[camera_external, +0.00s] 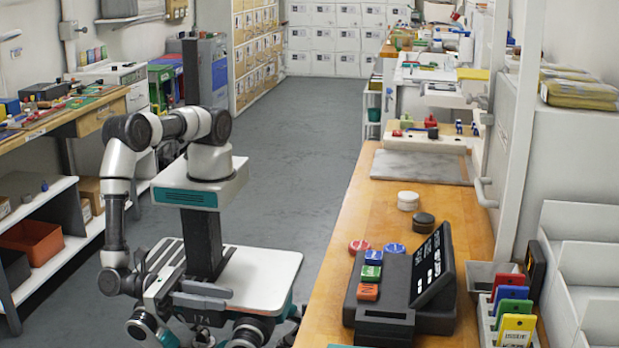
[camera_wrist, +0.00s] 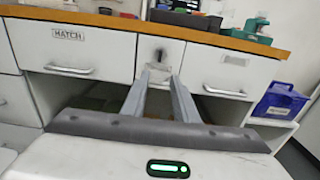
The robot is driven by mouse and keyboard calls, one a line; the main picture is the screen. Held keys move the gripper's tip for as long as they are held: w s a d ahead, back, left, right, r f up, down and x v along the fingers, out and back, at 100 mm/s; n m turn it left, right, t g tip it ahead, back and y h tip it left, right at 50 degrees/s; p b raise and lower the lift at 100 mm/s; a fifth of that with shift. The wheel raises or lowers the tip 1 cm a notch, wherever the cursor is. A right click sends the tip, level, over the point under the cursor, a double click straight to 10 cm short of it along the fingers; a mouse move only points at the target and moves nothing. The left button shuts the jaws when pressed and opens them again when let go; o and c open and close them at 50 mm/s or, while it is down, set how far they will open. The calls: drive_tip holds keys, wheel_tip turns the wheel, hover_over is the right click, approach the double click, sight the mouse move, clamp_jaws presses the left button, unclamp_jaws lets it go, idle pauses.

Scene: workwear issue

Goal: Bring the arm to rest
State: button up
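My arm (camera_external: 117,190) is bent over at the elbow and hangs down along the left side of my base in the external view. My gripper (camera_wrist: 158,78) shows in the wrist view with its two grey fingers apart and nothing between them. The fingers point toward the front of a white drawer unit (camera_wrist: 78,52) with a wooden top. I see no contact with it. In the external view the gripper is low beside my base and hard to make out.
The workbench (camera_external: 385,215) to the right carries a dark terminal (camera_external: 408,290), round pucks and coloured tags. At left stand a bench with tools (camera_external: 60,115) and shelves holding an orange bin (camera_external: 30,240). Grey floor (camera_external: 310,130) is clear behind. A blue bin (camera_wrist: 280,102) sits right in the wrist view.

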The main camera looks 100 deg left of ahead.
drive_tip(key=w+a+r+n+g+y, duration=0.35)
drive_tip(key=w+a+n, duration=0.25)
drive_tip(key=a, duration=0.2)
drive_tip(key=w+a+r+n+g+y, duration=0.2)
drive_tip(key=w+a+n+g+y, duration=0.25)
drive_tip(key=w+a+n, duration=0.35)
drive_tip(key=a+r+n+g+h, duration=0.1)
drive_tip(key=a+r+n+g, duration=0.3)
drive_tip(key=a, duration=0.4)
drive_tip(key=a+r+n+g, duration=0.1)
drive_tip(key=a+n+g, duration=0.35)
drive_tip(key=a, duration=0.35)
drive_tip(key=s+a+r+n+t+h, duration=0.25)
drive_tip(key=s+a+r+n, duration=0.25)
drive_tip(key=a+r+n, duration=0.45)
drive_tip(key=s+a+r+n+t+h, duration=0.2)
drive_tip(key=s+a+r+n+h, duration=0.4)
drive_tip(key=a, duration=0.6)
wheel_tip(320, 180, up, 18)
drive_tip(key=w+m+y+p, duration=0.1)
drive_tip(key=m+p, duration=0.1)
drive_tip(key=p, duration=1.6)
drive_tip(key=shift+d, duration=0.2)
drive_tip(key=shift+o, duration=0.2)
drive_tip(key=shift+w+f+y, duration=0.1)
drive_tip(key=shift+w+y, duration=0.05)
drive_tip(key=shift+y, duration=0.1)
